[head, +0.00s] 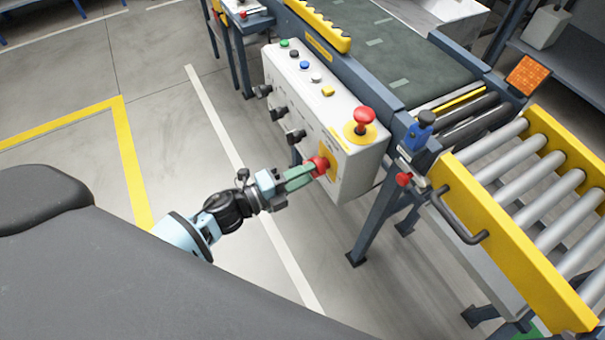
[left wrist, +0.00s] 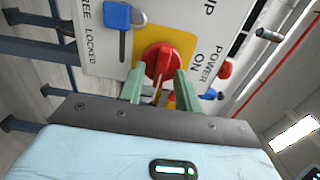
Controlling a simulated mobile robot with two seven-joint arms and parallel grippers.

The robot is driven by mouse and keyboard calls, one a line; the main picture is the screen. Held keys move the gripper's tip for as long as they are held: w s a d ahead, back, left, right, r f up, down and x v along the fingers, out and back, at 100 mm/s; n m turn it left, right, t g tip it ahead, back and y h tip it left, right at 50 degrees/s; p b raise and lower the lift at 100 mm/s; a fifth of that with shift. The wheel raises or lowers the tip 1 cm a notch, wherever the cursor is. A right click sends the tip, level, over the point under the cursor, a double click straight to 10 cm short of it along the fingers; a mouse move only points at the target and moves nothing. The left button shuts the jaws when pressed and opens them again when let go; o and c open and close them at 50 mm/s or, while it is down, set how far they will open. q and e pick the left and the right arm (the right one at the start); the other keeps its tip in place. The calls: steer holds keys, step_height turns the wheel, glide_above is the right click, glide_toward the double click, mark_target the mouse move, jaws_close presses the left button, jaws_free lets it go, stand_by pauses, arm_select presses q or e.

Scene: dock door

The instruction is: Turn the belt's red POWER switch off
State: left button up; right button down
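The red POWER switch (head: 318,165) is a rotary knob on a yellow plate, low on the end of the white control box (head: 312,110). In the left wrist view the red knob (left wrist: 160,62) faces me, with "POWER" and "ON" printed to its right. My left gripper (head: 310,171) is at the switch. In the left wrist view its green fingers (left wrist: 158,86) are spread apart, one on each side of the knob, with gaps showing beside its grip bar. I cannot tell whether a fingertip touches the knob's rim. My right gripper is not in view.
A red emergency-stop button (head: 364,115) sits on the box top. Dark knobs project from the box's left side. A blue padlock-like part (left wrist: 118,16) is beside the switch. The roller conveyor (head: 530,170) with a yellow rail stands at right. Floor left of the box is clear.

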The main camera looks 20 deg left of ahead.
arm_select(q)
steer(key=v, duration=0.7)
steer(key=shift+s+a, duration=0.25)
steer(key=shift+s, duration=0.1)
